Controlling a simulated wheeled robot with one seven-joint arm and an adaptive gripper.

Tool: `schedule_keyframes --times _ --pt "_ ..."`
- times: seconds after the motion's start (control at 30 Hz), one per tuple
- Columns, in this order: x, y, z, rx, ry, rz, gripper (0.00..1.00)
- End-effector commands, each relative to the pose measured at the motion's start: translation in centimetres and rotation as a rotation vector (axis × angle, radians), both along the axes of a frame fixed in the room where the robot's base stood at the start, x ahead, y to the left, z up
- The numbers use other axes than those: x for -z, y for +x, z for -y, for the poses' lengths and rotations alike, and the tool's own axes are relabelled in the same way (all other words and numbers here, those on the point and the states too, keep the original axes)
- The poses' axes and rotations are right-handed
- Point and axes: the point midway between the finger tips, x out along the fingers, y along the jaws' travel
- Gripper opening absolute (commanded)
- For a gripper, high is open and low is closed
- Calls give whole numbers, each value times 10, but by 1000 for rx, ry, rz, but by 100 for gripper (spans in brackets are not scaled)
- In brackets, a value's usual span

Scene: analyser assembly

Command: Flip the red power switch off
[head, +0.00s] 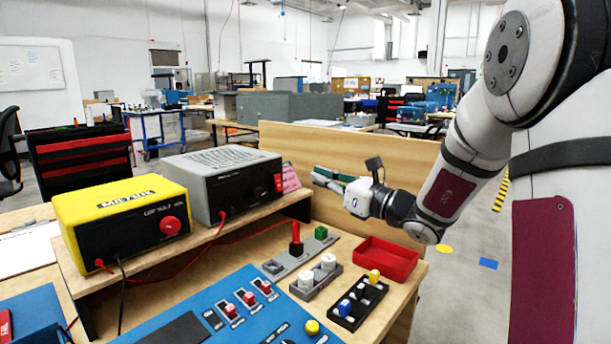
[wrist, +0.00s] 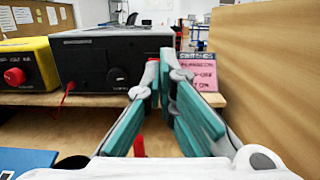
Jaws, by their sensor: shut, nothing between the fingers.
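The red power switch (head: 278,182) is on the right end of the front face of the grey power supply box (head: 225,185), which stands on the wooden shelf. I cannot tell its position. My gripper (head: 316,176) is shut and empty, to the right of the box and in front of the sign, apart from the switch in the head view. In the wrist view the teal fingers of my gripper (wrist: 165,60) come together in front of the right end of the grey box (wrist: 100,62) and largely hide the switch there.
A pink sign (wrist: 198,72) with switch labels stands right of the box. A wooden panel (head: 370,160) bounds the right side. A yellow supply (head: 125,212) stands left. Below are a red lever (head: 295,238), a red tray (head: 386,262) and a blue panel (head: 200,312).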

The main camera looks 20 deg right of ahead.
Motion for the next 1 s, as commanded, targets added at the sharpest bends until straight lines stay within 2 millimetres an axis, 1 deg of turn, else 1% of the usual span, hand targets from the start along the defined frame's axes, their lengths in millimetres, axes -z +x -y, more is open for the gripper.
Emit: schedule_keyframes --times 0.03,0.1,0.3,0.83,0.87,0.93,0.97,1.0 --pt "-3 -8 5 3 -1 -2 0" --pt "-6 -16 10 3 0 0 0" --pt "-8 -28 17 1 0 0 0" --pt "-8 -30 17 -1 0 0 0" --pt "-8 -30 16 -4 -3 1 0" --pt "-10 -34 7 -27 -26 4 0" --pt "-12 -37 -1 -46 -43 7 0" --pt "-14 -43 -13 -80 -75 12 0"
